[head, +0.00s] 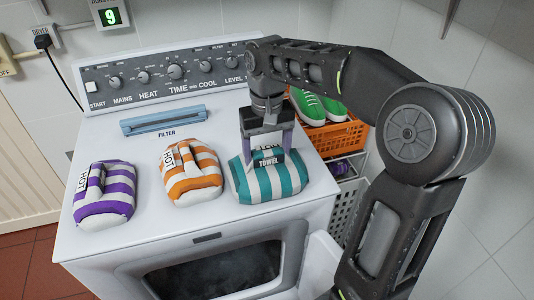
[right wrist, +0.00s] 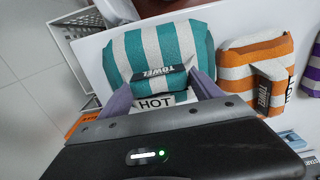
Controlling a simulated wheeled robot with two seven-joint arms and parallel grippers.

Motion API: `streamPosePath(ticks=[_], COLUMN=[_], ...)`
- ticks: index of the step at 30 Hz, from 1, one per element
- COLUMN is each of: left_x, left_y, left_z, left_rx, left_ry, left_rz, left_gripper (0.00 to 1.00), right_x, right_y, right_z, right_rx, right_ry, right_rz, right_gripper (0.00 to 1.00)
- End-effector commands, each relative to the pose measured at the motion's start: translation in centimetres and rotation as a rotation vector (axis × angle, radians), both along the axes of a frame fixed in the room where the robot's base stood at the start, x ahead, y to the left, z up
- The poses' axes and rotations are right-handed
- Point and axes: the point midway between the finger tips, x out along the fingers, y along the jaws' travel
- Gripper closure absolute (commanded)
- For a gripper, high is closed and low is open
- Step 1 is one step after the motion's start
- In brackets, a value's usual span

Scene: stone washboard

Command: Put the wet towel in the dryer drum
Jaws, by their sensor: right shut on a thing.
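Three striped towel bundles sit on the dryer's white top: a purple one (head: 104,207), an orange one (head: 193,190) and a teal one (head: 268,188). Each has a raised strap; I read "HOT" and "TOWEL" on labels, but cannot read which is wet. My right gripper (head: 267,156) is shut on the teal towel's strap, its fingers on either side. In the right wrist view the teal towel (right wrist: 190,50) lies between and beyond the purple fingers, with the orange towel (right wrist: 240,58) beside it. The dryer drum (head: 222,270) shows dark in the front opening. My left gripper is not in view.
The dryer door (head: 322,262) stands open at the right of the opening. A control panel (head: 150,74) with knobs runs along the back, with a blue filter handle (head: 163,120) before it. An orange crate (head: 338,140) with green shoes stands at the right.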

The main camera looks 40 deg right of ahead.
Motion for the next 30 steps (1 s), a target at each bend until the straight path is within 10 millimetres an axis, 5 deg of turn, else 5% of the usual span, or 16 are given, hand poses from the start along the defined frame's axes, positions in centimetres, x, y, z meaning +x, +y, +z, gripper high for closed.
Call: streamPosePath(ticks=[14,15,23,30], left_x=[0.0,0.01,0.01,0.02], left_y=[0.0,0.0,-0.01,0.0], left_z=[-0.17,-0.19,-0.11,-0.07], left_rx=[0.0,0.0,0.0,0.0], left_ry=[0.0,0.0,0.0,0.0], left_rz=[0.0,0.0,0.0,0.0], left_gripper=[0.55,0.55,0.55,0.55], right_x=[0.06,0.01,0.0,0.0], right_y=[-0.02,-0.02,-0.01,-0.01], right_z=[-1.06,-1.2,-1.12,-1.07], right_rx=[0.0,-0.001,0.0,0.0], right_ry=[-0.004,-0.002,-0.001,-0.001], right_rz=[0.0,0.0,0.0,0.0], right_gripper=[0.99,0.25,0.04,0.04])
